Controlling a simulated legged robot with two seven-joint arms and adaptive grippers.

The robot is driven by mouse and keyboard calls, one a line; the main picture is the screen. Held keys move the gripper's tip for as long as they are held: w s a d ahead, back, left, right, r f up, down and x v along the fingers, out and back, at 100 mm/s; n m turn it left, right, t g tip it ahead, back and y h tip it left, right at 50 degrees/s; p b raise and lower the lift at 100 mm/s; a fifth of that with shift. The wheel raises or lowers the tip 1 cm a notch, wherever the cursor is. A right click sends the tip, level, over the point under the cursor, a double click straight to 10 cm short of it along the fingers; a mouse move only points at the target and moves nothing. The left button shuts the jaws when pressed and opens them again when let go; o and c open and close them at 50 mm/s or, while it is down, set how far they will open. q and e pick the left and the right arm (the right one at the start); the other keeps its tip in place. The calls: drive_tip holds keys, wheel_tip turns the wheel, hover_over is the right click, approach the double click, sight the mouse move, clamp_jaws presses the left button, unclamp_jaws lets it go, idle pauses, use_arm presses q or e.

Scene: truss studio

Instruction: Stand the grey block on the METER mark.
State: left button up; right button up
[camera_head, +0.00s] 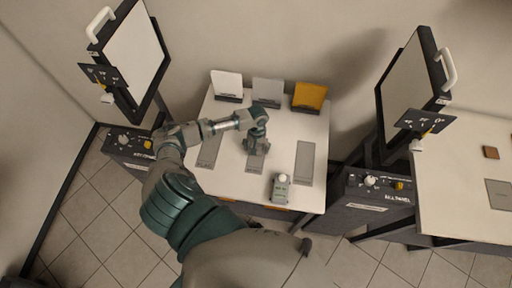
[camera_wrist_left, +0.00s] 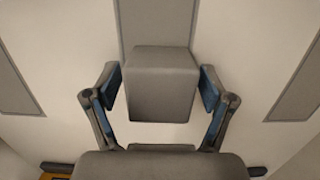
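In the left wrist view the grey block (camera_wrist_left: 160,88) stands between the fingers of my left gripper (camera_wrist_left: 160,92). Narrow strips of pale table show between the blue finger pads and the block's sides, so the fingers are around it and look open. A grey strip marked on the table (camera_wrist_left: 157,22) runs on beyond the block. In the head view my left gripper (camera_head: 257,146) is low over the middle grey strip and hides most of the block. Which strip is the METER mark I cannot read. My right gripper is not in view.
White (camera_head: 227,84), grey (camera_head: 267,91) and yellow (camera_head: 309,95) panels stand at the table's back. A small grey-green device (camera_head: 281,187) with a white dome stands at the front. The right strip (camera_head: 304,163) is bare. Dark lamp stands flank the table (camera_head: 232,188).

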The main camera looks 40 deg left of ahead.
use_arm(q)
drive_tip(key=shift+d, duration=0.15)
drive_tip(key=shift+d+r, duration=0.1)
drive_tip(key=shift+d, duration=0.15)
drive_tip(key=shift+r, duration=0.2)
drive_tip(key=r, duration=0.3)
drive_tip(key=w+r, duration=0.1)
drive_tip(key=r, duration=0.3)
drive_tip(key=a+r, duration=0.1)
drive_tip(key=r, duration=0.3)
drive_tip(key=shift+w, duration=0.2)
drive_tip(key=shift+d+r, duration=0.2)
drive_tip(key=shift+r, duration=0.05)
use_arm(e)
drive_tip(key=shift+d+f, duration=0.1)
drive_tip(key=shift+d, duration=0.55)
use_arm(q)
drive_tip(key=shift+a+f, duration=0.1)
drive_tip(key=shift+a, duration=0.15)
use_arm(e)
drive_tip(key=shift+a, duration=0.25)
